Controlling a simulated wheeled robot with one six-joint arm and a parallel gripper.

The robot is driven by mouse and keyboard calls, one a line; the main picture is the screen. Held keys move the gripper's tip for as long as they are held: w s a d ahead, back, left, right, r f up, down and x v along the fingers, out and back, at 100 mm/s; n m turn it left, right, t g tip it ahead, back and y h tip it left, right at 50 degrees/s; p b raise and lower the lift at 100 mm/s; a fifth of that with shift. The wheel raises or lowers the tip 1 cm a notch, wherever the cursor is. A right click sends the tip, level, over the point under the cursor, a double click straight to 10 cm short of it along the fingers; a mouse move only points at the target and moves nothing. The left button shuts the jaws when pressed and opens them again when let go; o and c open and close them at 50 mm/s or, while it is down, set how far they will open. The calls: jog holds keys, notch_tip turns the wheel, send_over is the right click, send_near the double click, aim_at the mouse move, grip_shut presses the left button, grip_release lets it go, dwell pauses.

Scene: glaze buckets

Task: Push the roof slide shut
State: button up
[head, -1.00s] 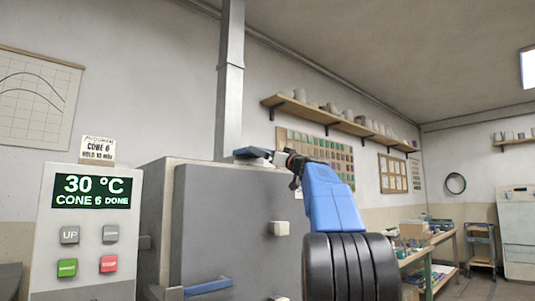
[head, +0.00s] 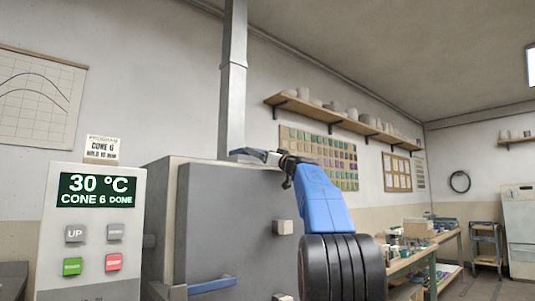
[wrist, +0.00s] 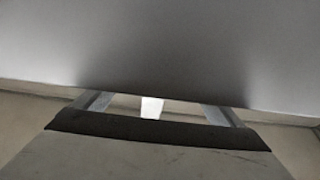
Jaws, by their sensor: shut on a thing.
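The grey kiln (head: 235,230) fills the middle of the head view, its roof edge level with my gripper. The roof slide (head: 246,151) shows only as a small dark blue-grey piece at the roof's top edge, by the foot of the flue pipe. My gripper (head: 268,155) reaches in from the right along this edge and is shut on the slide. In the wrist view, a broad grey surface fills the top. Below it lie a dark bar (wrist: 160,131) and pale metal side pieces. How far the slide stands open is hidden.
The square metal flue pipe (head: 232,95) rises close behind my gripper. A control box (head: 90,235) reading 30 °C stands at the left. A shelf of pots (head: 345,118) runs along the wall. A workbench (head: 425,255) stands at the right.

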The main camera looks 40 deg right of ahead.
jog(key=shift+a+r, duration=0.1)
jog(key=o, duration=1.3)
jog(key=shift+a, duration=0.15)
jog(key=shift+c, duration=0.2)
jog(key=shift+w, duration=0.1)
jog(key=shift+s+f, duration=0.25)
jog(key=shift+s, duration=0.3)
jog(key=v, duration=1.6)
jog(key=shift+f, duration=0.15)
jog(key=shift+s, duration=0.1)
jog(key=shift+s, duration=0.1)
